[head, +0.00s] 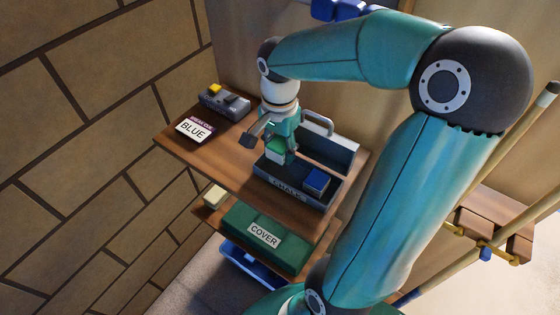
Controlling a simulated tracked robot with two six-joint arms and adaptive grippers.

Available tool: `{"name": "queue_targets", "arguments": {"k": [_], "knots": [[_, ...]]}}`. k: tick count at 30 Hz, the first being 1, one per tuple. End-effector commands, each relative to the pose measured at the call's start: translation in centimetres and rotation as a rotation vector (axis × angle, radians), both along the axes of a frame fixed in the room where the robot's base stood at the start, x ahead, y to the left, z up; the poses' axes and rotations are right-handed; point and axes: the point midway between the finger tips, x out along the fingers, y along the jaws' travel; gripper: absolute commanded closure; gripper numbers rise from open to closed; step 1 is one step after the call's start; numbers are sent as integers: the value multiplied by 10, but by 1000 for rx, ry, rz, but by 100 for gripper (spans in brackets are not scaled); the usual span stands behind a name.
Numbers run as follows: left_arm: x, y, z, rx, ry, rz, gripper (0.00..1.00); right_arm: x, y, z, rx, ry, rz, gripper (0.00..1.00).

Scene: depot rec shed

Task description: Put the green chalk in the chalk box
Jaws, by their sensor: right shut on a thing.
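The chalk box (287,191) is a dark grey box labelled CHALK on the wooden shelf top, with its lid raised at the back. A blue chalk block (316,180) is in its right part. My right gripper (273,143) is shut on the green chalk (277,149), over the left part of the box. The gripper's own body and fingers partly hide the chalk, and I cannot tell whether it touches the box floor. My left gripper is not in view.
A card reading BLUE (194,130) and a grey block with a yellow piece (222,102) are at the shelf's left. Below are a green COVER case (285,244), a cream block (214,195) and a blue tray (248,263). A brick wall borders the left.

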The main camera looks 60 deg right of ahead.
Motion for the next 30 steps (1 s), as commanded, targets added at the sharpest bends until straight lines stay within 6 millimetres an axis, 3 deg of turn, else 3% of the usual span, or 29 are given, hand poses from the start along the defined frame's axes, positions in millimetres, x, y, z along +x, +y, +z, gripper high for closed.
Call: {"name": "queue_targets", "arguments": {"k": [5, 12, 24, 25, 27, 30], "knots": [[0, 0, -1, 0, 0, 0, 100, 0, 0, -12, 1, 2, 0, 90], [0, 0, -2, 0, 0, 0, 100, 0, 0, -44, 2, 3, 0, 90], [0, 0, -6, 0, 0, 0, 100, 0, 0, -51, 1, 0, 0, 90], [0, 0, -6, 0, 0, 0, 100, 0, 0, -51, 1, 0, 0, 53], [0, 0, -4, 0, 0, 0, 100, 0, 0, -50, 1, 0, 0, 45], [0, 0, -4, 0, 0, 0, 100, 0, 0, -50, 1, 0, 0, 45]]}}
